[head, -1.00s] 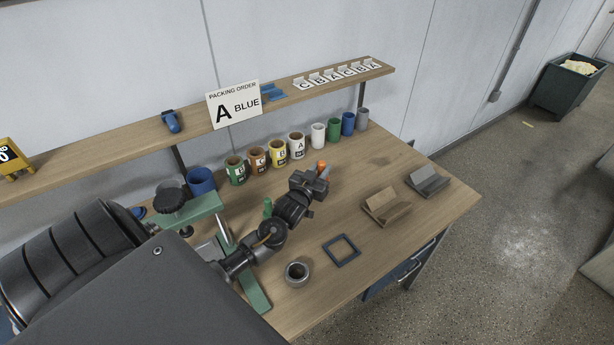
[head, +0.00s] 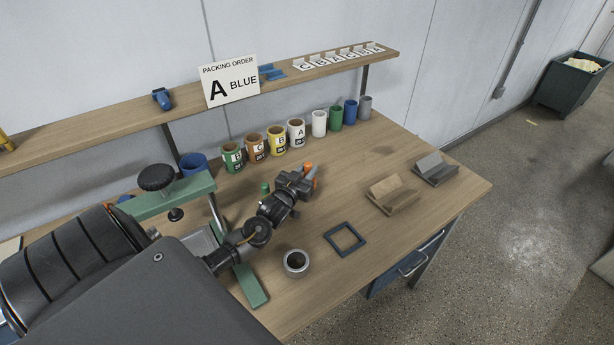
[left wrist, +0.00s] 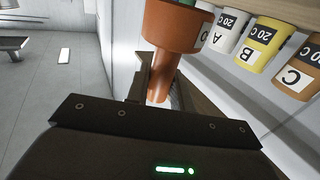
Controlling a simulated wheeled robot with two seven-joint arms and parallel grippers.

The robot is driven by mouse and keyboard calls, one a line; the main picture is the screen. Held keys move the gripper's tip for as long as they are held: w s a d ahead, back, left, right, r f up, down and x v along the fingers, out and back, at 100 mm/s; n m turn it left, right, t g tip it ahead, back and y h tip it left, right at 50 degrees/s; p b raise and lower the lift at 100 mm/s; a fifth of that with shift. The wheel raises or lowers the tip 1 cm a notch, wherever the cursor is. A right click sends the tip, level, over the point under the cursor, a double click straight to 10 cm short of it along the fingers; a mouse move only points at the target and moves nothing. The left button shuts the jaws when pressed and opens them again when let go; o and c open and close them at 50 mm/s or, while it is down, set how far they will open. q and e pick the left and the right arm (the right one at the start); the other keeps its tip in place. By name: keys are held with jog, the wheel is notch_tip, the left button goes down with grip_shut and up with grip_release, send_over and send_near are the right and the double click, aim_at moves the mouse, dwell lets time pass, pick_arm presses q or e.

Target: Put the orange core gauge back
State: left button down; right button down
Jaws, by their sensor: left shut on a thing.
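The orange core gauge (head: 308,167) shows as a small orange tip at my left gripper (head: 300,184) in the head view. In the left wrist view the gauge (left wrist: 178,26) is a wide orange head with a narrower stem between the jaws. My left gripper (left wrist: 158,88) is shut on it, with the gauge above the workbench, in front of the row of cups. The gauge's lower end is hidden in the head view. My right gripper is not in view.
Labelled cups (head: 276,140) and plain coloured cups (head: 336,118) line the bench's back. A dark square frame (head: 344,240), a grey ring (head: 296,263) and notched blocks (head: 393,194) lie in front and to the right. A green clamp frame (head: 180,195) stands at left. Bare bench lies between.

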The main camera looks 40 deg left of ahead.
pick_arm(q)
jog(key=shift+s+d+f+b, duration=0.15)
jog(key=shift+s+f+b, duration=0.15)
jog(key=shift+f, duration=0.25)
jog(key=c, duration=1.5)
grip_release()
jog(key=shift+f, duration=0.1)
jog(key=o, duration=0.3)
jog(key=shift+d+f, duration=0.15)
jog(key=shift+r+p, duration=0.4)
jog(key=shift+r, duration=0.15)
jog(key=s, duration=0.3)
jog(key=s+d+b, duration=0.1)
jog(key=s, duration=0.2)
jog(key=s+b, duration=0.1)
jog(key=s, duration=0.3)
jog(key=shift+s+d+r, duration=0.1)
jog(key=shift+d+r, duration=0.05)
jog(key=shift+d, duration=0.1)
jog(key=shift+s+d+r, duration=0.15)
jog(key=shift+s+r, duration=0.1)
jog(key=shift+s, duration=0.35)
